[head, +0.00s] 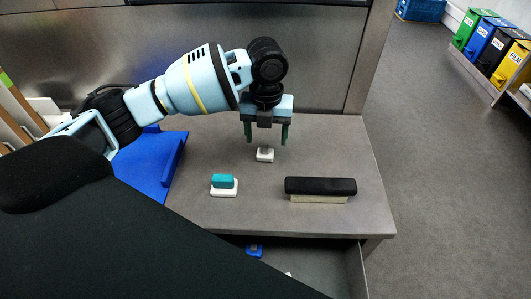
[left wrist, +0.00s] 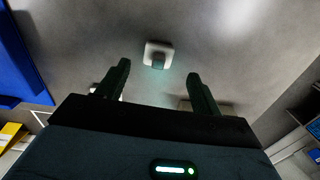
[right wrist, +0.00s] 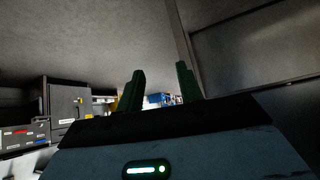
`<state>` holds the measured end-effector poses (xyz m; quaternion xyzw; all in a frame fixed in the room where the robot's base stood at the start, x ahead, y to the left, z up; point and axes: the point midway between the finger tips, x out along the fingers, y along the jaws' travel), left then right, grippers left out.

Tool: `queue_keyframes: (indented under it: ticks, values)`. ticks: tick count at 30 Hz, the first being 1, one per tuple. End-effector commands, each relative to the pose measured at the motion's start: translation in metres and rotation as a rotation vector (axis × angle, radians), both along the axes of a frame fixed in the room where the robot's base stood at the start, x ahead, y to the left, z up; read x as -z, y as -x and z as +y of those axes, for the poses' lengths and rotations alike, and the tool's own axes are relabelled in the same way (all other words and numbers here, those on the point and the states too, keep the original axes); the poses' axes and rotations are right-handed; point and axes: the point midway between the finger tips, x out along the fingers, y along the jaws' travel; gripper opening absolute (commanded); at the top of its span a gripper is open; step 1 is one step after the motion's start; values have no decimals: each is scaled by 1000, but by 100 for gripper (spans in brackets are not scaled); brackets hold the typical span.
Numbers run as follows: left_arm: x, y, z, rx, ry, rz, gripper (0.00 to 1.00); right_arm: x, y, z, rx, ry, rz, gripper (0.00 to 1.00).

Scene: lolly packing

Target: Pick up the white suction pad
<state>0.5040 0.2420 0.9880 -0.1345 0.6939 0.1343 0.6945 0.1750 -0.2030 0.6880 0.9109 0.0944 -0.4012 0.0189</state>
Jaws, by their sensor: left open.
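A small white pad with a grey block on top (head: 265,155), which looks like the white suction pad, lies on the grey worktop (head: 340,140). It also shows in the left wrist view (left wrist: 159,49), just beyond and between the fingertips. My left gripper (head: 267,141) points down above the pad, with its fingers apart and nothing between them. It does not appear to touch the pad. My right gripper (right wrist: 162,80) shows only in its own wrist view, with its fingers apart and empty, away from the worktop items.
A teal-topped white block (head: 223,181) lies front left of the pad, and a black brush-like block with a cream base (head: 320,186) front right. A blue tray (head: 170,160) is at the left. A metal panel (head: 320,60) stands behind. An open drawer (head: 310,256) is below the front edge.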

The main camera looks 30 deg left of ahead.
Motion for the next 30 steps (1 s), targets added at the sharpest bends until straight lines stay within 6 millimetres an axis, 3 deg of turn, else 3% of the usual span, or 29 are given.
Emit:
queue_keyframes:
  ticks: [10,20,30]
  values:
    - [44,1,3,0,-1,3,66,-3,-3,1,2,-2,-9,36]
    - [50,1,3,0,-1,1,66,-4,-4,3,11,-9,-9,36]
    - [50,1,3,0,0,0,22,-4,-4,3,11,-9,-9,36]
